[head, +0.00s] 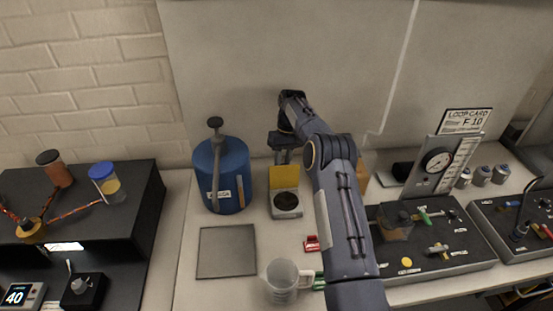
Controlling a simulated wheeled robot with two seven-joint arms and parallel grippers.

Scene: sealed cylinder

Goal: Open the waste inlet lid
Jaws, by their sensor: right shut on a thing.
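The waste inlet is a small pale grey box (287,212) with a dark round opening in its top, on the bench right of the blue cylinder. Its yellow lid (284,180) stands up at the back of the box, so the opening shows. My right gripper (283,157) points down at the lid's upper edge and is shut on it. The fingertips are small and partly dark in this view. My right arm (340,200) reaches in from the lower right and hides part of the bench. My left gripper is not in view.
A blue cylinder (231,180) with a grey handle stands close left of the inlet. A flat grey plate (227,252) and a clear beaker (281,280) lie in front. A valve panel with a gauge (437,161) stands right of my arm. A black unit (110,225) is at left.

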